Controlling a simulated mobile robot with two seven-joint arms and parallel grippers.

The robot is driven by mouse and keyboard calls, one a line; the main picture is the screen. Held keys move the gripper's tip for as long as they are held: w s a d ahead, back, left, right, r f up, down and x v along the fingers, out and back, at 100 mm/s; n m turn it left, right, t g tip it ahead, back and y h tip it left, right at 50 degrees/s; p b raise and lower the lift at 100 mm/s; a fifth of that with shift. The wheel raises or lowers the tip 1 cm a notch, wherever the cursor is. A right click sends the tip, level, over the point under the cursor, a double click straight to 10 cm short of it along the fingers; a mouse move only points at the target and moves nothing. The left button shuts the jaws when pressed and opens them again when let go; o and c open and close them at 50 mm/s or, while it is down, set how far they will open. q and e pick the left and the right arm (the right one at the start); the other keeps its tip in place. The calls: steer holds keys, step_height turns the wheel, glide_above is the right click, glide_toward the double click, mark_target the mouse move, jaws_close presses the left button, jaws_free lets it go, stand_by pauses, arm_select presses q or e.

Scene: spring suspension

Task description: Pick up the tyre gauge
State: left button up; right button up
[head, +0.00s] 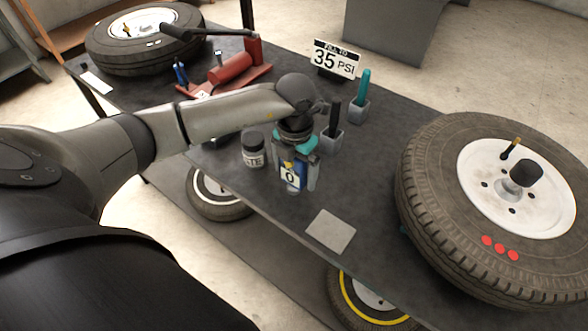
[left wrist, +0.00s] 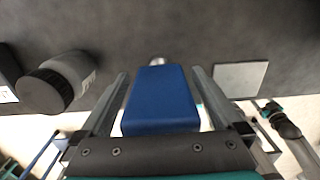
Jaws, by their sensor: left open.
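The tyre gauge (head: 290,173) is a small blue block with a white face reading 0, on the table near its front edge. My left gripper (head: 297,184) is open above it, with a finger on either side. In the left wrist view the gauge's blue body (left wrist: 161,98) lies between the two fingers, with a narrow gap on each side. A pale metallic tip shows at its far end. What seems to be my right gripper (left wrist: 271,110) shows small at the lower right of the left wrist view; its jaws cannot be made out.
A dark-capped bottle (head: 253,154) stands close left of the gauge. A grey square plate (head: 330,231) lies to the right. Small holders (head: 358,109) and a "35 PSI" sign (head: 335,61) stand behind. A large wheel (head: 425,165) fills the right end. A red tool (head: 228,72) lies farther back.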

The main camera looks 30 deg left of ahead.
arm_select(q)
steer(key=shift+f, duration=0.6)
steer(key=c, duration=1.4)
steer(key=shift+r, duration=0.1)
